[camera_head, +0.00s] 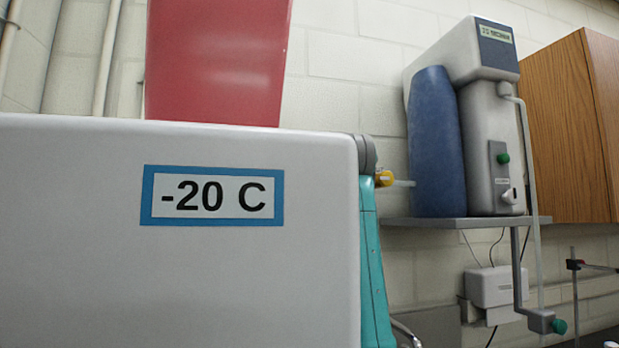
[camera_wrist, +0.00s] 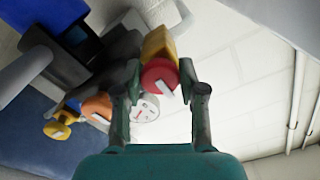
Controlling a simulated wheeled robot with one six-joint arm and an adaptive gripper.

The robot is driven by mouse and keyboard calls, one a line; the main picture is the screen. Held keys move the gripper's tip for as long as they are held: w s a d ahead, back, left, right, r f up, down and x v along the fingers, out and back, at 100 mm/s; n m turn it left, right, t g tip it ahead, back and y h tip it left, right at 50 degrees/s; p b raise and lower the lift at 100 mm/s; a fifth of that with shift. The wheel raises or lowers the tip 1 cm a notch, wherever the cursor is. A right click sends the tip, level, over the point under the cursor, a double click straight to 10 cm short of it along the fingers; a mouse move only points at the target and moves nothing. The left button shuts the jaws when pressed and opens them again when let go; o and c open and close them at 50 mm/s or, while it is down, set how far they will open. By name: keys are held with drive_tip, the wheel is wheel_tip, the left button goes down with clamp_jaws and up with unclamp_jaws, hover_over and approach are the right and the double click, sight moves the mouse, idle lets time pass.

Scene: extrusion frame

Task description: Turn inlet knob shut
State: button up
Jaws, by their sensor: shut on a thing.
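In the wrist view, my gripper (camera_wrist: 160,68) has its two dark green fingers on either side of a round red knob (camera_wrist: 158,79) with a white pointer mark. The fingers are shut on it. An ochre-yellow fitting (camera_wrist: 158,45) sits directly behind the red knob. No label shows which knob is the inlet one. A white round gauge (camera_wrist: 146,108) is partly covered by the left finger. In the head view, my fingers and the red knob are hidden.
In the head view, a large white box labelled -20 C (camera_head: 213,196) fills the left foreground. A grey water unit (camera_head: 487,140) with a blue cylinder (camera_head: 435,140) stands on a wall shelf (camera_head: 470,219). A wooden cabinet (camera_head: 568,130) hangs at right.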

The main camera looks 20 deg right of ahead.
drive_tip(key=o, duration=1.1)
drive_tip(key=s, duration=1.2)
